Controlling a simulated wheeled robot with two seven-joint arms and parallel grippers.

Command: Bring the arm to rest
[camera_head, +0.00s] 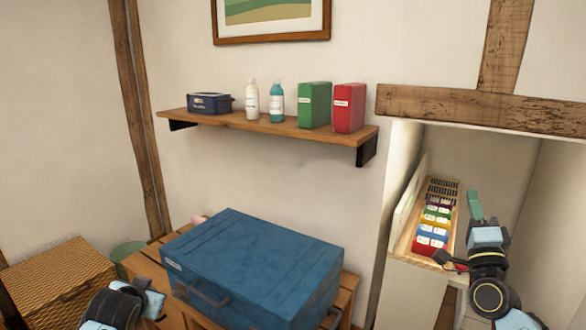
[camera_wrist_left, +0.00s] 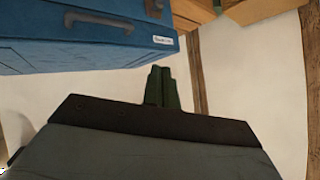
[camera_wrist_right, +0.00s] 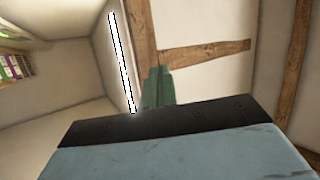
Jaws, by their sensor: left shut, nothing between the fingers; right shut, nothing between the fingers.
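My right gripper (camera_head: 475,204) is in front of the wall niche at the right, pointing up, with its green fingers together and empty. Its closed fingers also show in the right wrist view (camera_wrist_right: 158,86), against bare wall and timber. My left arm comes in low at the left of the head view, next to the blue case, and its fingertips are not clear there. In the left wrist view the left gripper (camera_wrist_left: 162,87) has its green fingers together, with nothing between them. The blue case (camera_head: 255,262) is close to it and also fills the upper left of the left wrist view (camera_wrist_left: 80,35).
A drawer of coloured packets (camera_head: 403,245) stands in the niche, just left of my right gripper. A wall shelf (camera_head: 265,124) holds a dark blue box, two bottles, a green box and a red box. The case lies on a wooden table (camera_head: 347,290). A wicker chest (camera_head: 55,275) stands at the left.

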